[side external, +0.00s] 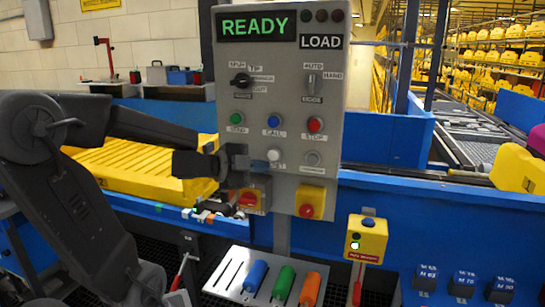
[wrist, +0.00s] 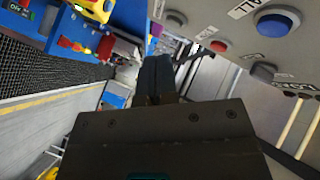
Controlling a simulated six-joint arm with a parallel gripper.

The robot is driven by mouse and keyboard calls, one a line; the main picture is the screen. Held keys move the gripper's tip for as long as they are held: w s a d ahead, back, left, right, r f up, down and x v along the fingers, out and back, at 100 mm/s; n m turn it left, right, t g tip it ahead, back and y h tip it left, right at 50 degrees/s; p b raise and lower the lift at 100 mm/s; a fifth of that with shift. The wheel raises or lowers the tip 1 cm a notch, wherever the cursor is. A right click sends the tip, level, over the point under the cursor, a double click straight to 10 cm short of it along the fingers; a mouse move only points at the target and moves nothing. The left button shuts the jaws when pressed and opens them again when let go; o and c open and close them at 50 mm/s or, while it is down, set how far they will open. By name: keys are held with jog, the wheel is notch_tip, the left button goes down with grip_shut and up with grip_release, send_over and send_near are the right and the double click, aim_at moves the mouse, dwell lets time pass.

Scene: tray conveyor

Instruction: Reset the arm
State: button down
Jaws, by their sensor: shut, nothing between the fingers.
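My gripper (side external: 258,164) is shut and empty in front of the grey control panel (side external: 225,113), at the height of its lower button row. It also shows in the wrist view (wrist: 158,62), fingers together. In the side view its tips are close to the white button (side external: 273,155), whose label is partly covered; I cannot tell whether they touch. The panel's display (side external: 254,25) reads READY in green. Above the white button are a green button (side external: 237,119), a blue CALL button (side external: 274,121) and a red STOP button (side external: 315,124).
Two red knobs on yellow boxes (side external: 313,195) sit low on the panel. Below, a metal plate (side external: 225,278) holds blue, green and orange handles. A yellow tray (side external: 130,165) lies behind my arm. A yellow button box (side external: 366,240) stands at the right on the blue conveyor side (side external: 430,215).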

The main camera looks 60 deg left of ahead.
dwell(0.3)
jog(key=s+d+f+n+g, duration=0.2)
jog(key=s+d+n+g, duration=0.3)
jog(key=d, duration=0.4)
jog(key=s+d+f+n+g, duration=0.2)
jog(key=s+d+n+g, duration=0.2)
jog(key=d, duration=0.4)
jog(key=shift+s+d+n+g, duration=0.4)
jog(key=shift+s+n, duration=0.2)
jog(key=shift+n, duration=0.6)
